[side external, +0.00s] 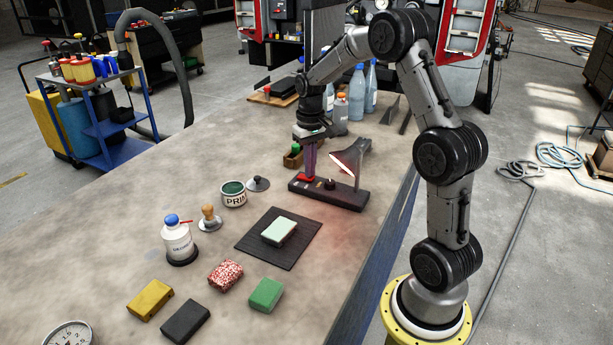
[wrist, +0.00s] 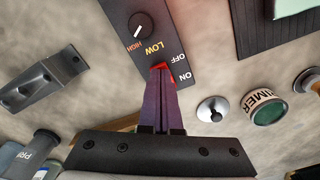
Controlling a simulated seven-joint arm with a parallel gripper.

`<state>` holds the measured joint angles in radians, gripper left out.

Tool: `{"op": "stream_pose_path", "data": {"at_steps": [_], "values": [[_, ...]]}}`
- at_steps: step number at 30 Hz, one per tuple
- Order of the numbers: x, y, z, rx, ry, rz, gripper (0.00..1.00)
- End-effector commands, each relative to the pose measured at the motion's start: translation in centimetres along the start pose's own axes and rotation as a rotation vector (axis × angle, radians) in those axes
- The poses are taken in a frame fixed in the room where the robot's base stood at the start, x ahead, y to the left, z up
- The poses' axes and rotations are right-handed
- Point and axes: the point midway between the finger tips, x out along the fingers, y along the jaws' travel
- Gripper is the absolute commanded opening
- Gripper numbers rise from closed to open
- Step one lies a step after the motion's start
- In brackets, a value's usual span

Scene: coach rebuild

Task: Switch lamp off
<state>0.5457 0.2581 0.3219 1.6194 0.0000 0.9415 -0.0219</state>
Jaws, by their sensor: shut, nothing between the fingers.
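The lamp has a long dark base (side external: 343,196) on the bench and a shade (side external: 345,160) above it. The shade's inside glows, and a reddish light lies on the bench in front. The base carries a red switch (wrist: 162,66) beside the words ON and OFF, and a black knob (wrist: 141,26) marked LOW and HIGH. My gripper (side external: 307,174) points down at the switch end of the base. In the wrist view its shut, empty fingers (wrist: 160,74) are at the red switch and partly cover it. I cannot tell whether they touch it.
A primer tin (side external: 233,194) and a small lid with a knob (side external: 258,183) stand left of the lamp. A dark mat (side external: 277,256) with a pale block (side external: 279,231) lies in front. Bottles (side external: 357,92) stand behind. A grey bracket (wrist: 42,82) shows in the wrist view.

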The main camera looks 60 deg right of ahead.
Motion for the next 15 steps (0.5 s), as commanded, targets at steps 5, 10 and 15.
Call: {"op": "stream_pose_path", "data": {"at_steps": [5, 10, 15], "values": [[0.28, 0.0, 0.02, 0.0, -0.001, 0.0, 0.0], [0.52, 0.0, 0.04, 0.0, -0.002, 0.0, 0.0], [0.78, 0.0, 0.05, 0.0, -0.002, 0.0, 0.0]]}}
